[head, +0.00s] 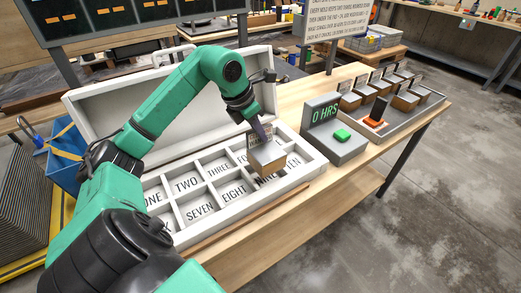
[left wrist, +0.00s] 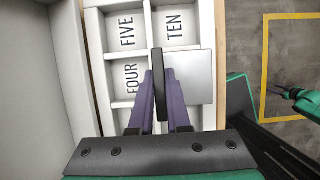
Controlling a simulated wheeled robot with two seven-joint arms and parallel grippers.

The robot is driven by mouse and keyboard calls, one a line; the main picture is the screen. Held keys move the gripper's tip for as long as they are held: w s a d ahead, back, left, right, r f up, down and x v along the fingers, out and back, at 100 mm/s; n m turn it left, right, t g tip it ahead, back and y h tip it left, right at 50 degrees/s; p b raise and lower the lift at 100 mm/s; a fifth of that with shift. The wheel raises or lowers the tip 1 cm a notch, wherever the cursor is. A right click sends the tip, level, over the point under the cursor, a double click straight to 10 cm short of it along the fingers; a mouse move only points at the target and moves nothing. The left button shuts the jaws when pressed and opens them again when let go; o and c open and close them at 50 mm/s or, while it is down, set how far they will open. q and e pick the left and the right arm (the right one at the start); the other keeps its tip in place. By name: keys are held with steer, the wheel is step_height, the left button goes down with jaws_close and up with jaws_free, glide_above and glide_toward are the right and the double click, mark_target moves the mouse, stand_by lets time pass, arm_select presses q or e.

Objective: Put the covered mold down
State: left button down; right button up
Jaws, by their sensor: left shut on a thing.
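My left gripper (head: 262,134) is shut on the upright dark tag plate of the covered mold (head: 268,158), a small tan block. In the left wrist view, purple fingers grip the dark plate and the mold's flat grey cover (left wrist: 195,78) shows from above. The mold hangs above the white compartment box (head: 235,222), apparently raised, near the NINE and TEN compartments. Its underside is hidden. FOUR, FIVE and TEN show empty in the left wrist view. A green arm with purple fingers, apparently my right gripper (left wrist: 281,91), shows small at the right there; its opening is unclear.
The box's open lid (head: 150,95) stands behind the compartments. A grey timer block (head: 335,130) reading 0 HRS with a green button stands right of the box. A tray (head: 425,108) with several tagged molds lies farther right. A brown rod (head: 228,222) lies along the front.

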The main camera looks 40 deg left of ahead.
mark_target(257, 145)
arm_select(q)
step_height(257, 145, down, 5)
steer(key=shift+s+f, duration=0.15)
steer(key=shift+f, duration=0.4)
steer(key=c, duration=0.9)
jaws_free()
arm_select(e)
steer(key=shift+w+d, duration=0.1)
steer(key=shift+w, duration=0.5)
